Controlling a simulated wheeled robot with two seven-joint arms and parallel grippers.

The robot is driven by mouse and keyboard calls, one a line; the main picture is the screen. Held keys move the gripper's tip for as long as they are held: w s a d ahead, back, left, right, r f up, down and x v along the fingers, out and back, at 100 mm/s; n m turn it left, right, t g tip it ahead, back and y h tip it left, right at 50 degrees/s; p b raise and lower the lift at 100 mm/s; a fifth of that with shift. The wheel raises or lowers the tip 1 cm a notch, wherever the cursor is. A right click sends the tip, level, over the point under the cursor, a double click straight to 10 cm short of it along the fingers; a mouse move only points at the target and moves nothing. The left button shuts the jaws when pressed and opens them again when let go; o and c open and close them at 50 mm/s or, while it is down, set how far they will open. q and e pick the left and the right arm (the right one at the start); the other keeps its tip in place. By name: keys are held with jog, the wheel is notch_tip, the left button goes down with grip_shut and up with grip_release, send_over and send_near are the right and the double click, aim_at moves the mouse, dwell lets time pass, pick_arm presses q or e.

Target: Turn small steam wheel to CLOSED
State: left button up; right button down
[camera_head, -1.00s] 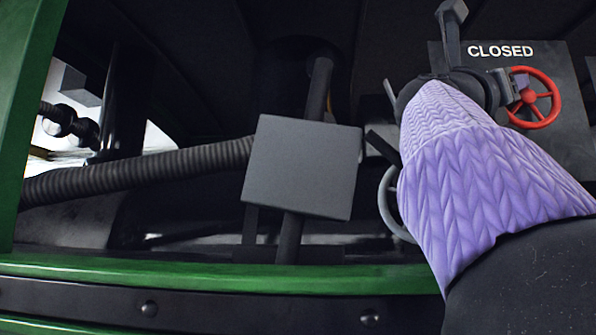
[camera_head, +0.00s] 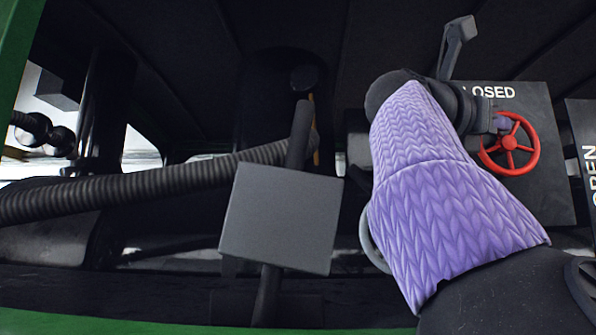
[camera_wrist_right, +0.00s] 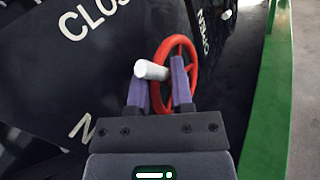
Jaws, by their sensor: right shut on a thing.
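The small red wheel (camera_head: 509,143) stands on a dark plate lettered CLOSED (camera_head: 488,91), at the right of the head view. It also shows in the right wrist view (camera_wrist_right: 192,52). My right gripper (camera_head: 501,123) is at the wheel's upper left edge in the head view. My left gripper is not in view.
A plate lettered OPEN (camera_head: 587,165) is at the right edge. A grey lever (camera_head: 455,42) rises above my right wrist. A grey ring (camera_head: 371,240) is partly hidden behind my sleeve. A grey box (camera_head: 282,218) and ribbed hose (camera_head: 130,187) lie left.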

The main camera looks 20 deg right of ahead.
jog(key=shift+a, duration=0.1)
jog(key=c, duration=0.7)
grip_release()
jog(key=shift+w, duration=0.15)
jog(key=shift+c, duration=0.2)
jog(key=shift+o, duration=0.3)
jog(key=shift+w+a, duration=0.15)
jog(key=shift+w, duration=0.05)
jog(key=shift+s, duration=0.2)
jog(key=b+v, duration=0.2)
jog(key=v, duration=0.7)
jog(key=shift+a, duration=0.3)
